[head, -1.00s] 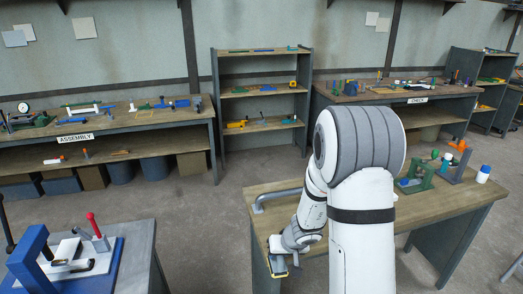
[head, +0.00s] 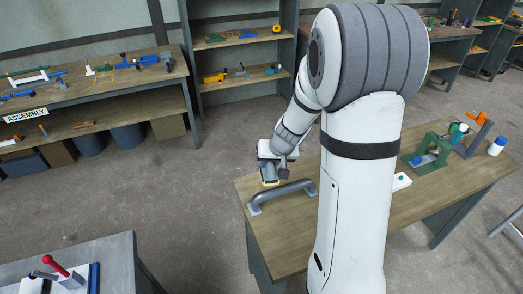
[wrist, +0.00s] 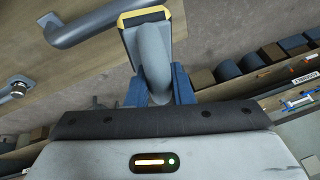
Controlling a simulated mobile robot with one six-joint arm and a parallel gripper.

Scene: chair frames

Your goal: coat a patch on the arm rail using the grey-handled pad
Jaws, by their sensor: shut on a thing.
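The arm rail (head: 282,194) is a grey bar with bent ends, lying on the left part of the wooden bench top; my white arm passes close to its right end. My gripper (wrist: 158,92) is shut on the grey handle of the grey-handled pad (wrist: 150,55). The pad has a yellow edge and a dark grey body. In the head view the pad (head: 270,181) hangs beside the rail's far side, near the bench edge. The rail (wrist: 82,27) also shows left of the pad in the wrist view. I cannot tell whether they touch.
An assembly bench (head: 110,85) and a shelf (head: 240,45) stand behind, with open floor between.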

